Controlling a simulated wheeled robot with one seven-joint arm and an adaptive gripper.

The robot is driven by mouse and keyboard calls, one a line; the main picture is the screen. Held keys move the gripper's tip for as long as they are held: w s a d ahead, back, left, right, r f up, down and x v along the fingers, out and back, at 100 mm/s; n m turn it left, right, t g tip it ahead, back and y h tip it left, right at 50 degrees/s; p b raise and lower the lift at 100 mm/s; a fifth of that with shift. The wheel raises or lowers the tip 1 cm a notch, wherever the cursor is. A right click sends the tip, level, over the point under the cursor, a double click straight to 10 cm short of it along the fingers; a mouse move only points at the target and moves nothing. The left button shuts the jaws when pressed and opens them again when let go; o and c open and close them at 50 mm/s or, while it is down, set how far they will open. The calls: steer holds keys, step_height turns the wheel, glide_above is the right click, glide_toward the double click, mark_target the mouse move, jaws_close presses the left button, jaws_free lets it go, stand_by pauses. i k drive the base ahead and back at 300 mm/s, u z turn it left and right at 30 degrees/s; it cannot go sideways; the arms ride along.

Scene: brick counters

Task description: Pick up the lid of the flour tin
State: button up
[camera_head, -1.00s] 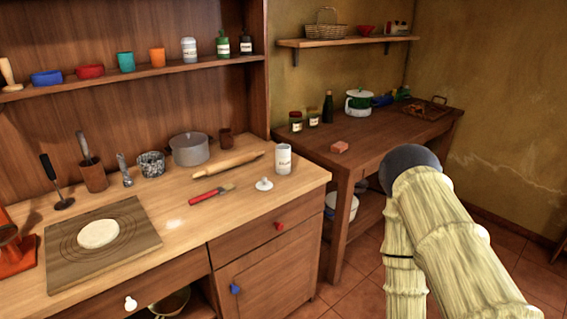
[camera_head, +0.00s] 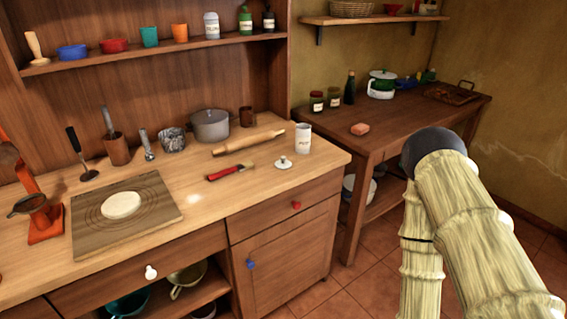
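A white flour tin (camera_head: 303,139) with faint lettering stands upright near the right end of the wooden counter. A small white lid with a knob (camera_head: 283,163) lies on the counter just left of and in front of the tin, apart from it. My arm shows at the right, in front of the side table, with pale jointed links and a dark rounded joint. My gripper itself is not seen in this view.
A red-handled brush (camera_head: 230,171) and a rolling pin (camera_head: 249,142) lie left of the lid. A grey pot (camera_head: 210,125) stands behind. A board (camera_head: 163,202) with dough (camera_head: 121,205) is at the left. The counter's front right corner is clear.

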mark_target(282, 164)
steer(key=z, duration=1.7)
steer(key=i, duration=2.1)
steer(key=u, duration=2.85)
